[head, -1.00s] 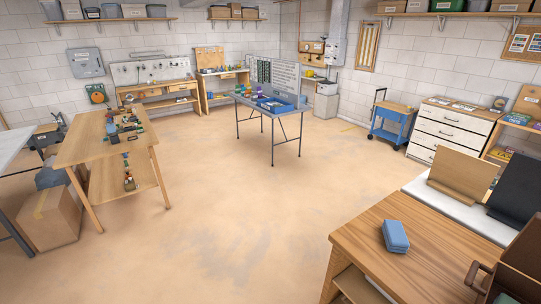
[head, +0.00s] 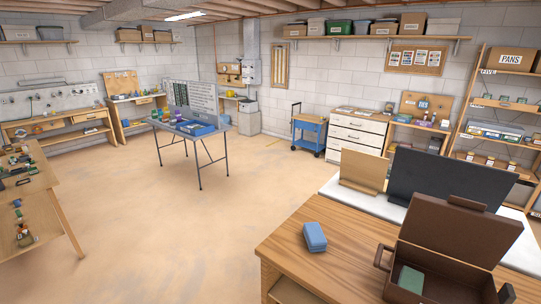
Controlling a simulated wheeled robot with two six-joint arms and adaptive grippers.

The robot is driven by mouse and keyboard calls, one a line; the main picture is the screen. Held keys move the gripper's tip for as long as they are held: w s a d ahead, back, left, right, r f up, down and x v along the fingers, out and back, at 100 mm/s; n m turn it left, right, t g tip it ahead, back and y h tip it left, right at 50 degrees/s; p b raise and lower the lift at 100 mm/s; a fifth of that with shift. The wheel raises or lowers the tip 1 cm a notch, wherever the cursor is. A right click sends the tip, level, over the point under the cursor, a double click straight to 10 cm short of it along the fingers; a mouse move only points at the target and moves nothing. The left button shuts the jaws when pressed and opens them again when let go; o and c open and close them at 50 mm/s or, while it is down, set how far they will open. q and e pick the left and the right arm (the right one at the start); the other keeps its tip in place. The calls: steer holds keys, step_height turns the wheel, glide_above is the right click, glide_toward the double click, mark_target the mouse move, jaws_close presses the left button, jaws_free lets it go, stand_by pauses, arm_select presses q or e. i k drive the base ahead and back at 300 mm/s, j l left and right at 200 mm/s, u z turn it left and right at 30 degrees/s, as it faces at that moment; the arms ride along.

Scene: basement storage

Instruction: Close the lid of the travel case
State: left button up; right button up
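A brown travel case (head: 450,262) stands open on the wooden table at the lower right of the head view. Its lid (head: 456,236) is raised at the back, with a handle at its top edge. A green box-like item (head: 411,280) lies inside. The case's near right part is cut off by the picture edge. Neither of my grippers shows in the view.
The case is on a wooden table (head: 345,258). A blue box (head: 315,237) lies on the table to the left of the case. A dark panel (head: 445,185) and a tan panel (head: 363,172) stand behind. The floor (head: 160,240) to the left is clear.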

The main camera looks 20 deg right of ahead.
mark_target(459, 229)
steer(key=k+l+u, duration=0.2)
steer(key=k+l, duration=0.7)
steer(key=k+l+u, duration=0.25)
steer(key=k+l, duration=0.7)
steer(key=k+l+u, duration=0.2)
steer(key=k+l, duration=0.25)
steer(key=l, duration=0.25)
steer(key=k+l+u, duration=0.2)
steer(key=k+l, duration=0.3)
steer(key=l, duration=0.15)
